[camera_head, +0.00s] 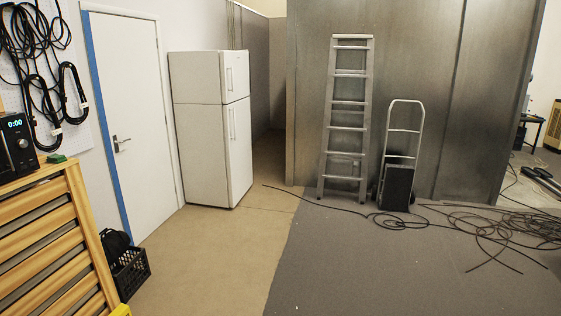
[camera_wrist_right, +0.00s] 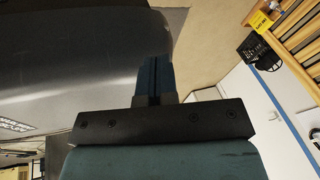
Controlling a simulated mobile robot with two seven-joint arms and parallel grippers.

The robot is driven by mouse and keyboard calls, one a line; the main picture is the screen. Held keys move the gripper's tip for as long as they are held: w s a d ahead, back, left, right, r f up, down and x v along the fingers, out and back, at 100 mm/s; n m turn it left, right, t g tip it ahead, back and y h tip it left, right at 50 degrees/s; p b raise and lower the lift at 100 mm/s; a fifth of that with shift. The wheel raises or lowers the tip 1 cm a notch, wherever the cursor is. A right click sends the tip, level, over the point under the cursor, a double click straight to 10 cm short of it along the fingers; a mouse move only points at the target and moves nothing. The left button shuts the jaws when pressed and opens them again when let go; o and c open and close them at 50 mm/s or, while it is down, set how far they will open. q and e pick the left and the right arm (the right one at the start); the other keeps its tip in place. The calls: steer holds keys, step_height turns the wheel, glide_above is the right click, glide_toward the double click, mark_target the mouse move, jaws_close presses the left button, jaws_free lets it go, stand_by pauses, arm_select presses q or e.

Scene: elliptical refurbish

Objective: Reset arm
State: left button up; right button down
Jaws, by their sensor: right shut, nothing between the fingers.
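My right gripper (camera_wrist_right: 154,75) shows in the right wrist view, with its two dark fingers together and nothing between them. Its dark mounting bar lies across the lower middle of that view. The gripper points up the picture and touches nothing that I can see. Neither of my arms shows in the head view, and my left gripper is in neither view.
A white fridge (camera_head: 210,130) stands beside a closed white door (camera_head: 130,110). A ladder (camera_head: 346,120) and hand truck (camera_head: 400,160) lean by a metal wall. Loose cables (camera_head: 500,225) lie right. A wooden slatted unit (camera_head: 50,240) and black crate (camera_head: 130,270) stand left. Middle floor is clear.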

steer(key=s+a+r+n+t+y, duration=0.15)
steer(key=s+a+t, duration=0.25)
steer(key=s+a, duration=0.5)
steer(key=s+d+r+t+h, duration=0.1)
steer(key=s+d+r+t, duration=0.3)
steer(key=s+d, duration=0.3)
steer(key=s, duration=0.3)
steer(key=shift+s+d+t+h, duration=0.15)
steer(key=shift+d+t+h, duration=0.1)
steer(key=shift+t+h, duration=0.1)
steer(key=shift+r+n, duration=0.1)
steer(key=shift+n, duration=0.15)
